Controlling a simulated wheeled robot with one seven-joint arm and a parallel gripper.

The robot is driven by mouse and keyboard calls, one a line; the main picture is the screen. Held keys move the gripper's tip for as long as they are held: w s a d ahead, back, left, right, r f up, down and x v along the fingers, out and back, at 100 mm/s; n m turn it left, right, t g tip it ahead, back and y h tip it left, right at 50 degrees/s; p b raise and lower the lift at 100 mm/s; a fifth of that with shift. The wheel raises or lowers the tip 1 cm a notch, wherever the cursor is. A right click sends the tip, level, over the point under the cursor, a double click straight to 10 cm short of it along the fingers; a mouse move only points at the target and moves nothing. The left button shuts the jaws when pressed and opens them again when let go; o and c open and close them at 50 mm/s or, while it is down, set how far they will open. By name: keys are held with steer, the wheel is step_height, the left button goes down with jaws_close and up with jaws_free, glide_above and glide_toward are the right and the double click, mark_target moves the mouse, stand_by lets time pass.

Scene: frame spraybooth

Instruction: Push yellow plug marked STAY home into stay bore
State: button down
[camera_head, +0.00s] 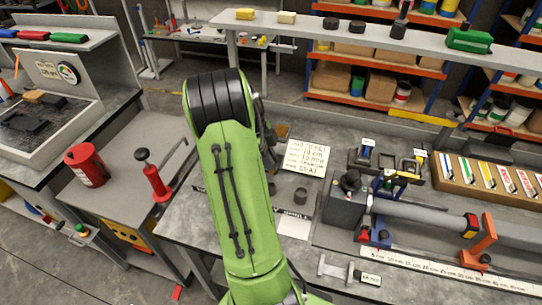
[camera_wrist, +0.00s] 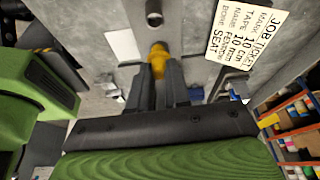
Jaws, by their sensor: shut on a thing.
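My gripper (camera_wrist: 159,75) is in the wrist view, its two dark fingers closed on a yellow plug (camera_wrist: 158,54). The plug sticks out past the fingertips; no marking on it is legible. I cannot pick out the stay bore for certain in either view.
A job ticket (camera_head: 306,157) lies on the bench and also shows in the wrist view (camera_wrist: 240,40). To the right are a dark block fixture (camera_head: 345,210), a long grey tube (camera_head: 430,216) and a ruler strip (camera_head: 440,266). A red-handled tool (camera_head: 155,180) stands left.

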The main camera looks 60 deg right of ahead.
step_height(320, 180, down, 5)
steer(key=b, duration=0.5)
steer(key=shift+r, duration=0.1)
steer(key=shift+b, duration=0.6)
stand_by(1.1)
steer(key=shift+f+b, duration=1.35)
steer(key=shift+b, duration=0.1)
steer(key=c, duration=1)
jaws_free()
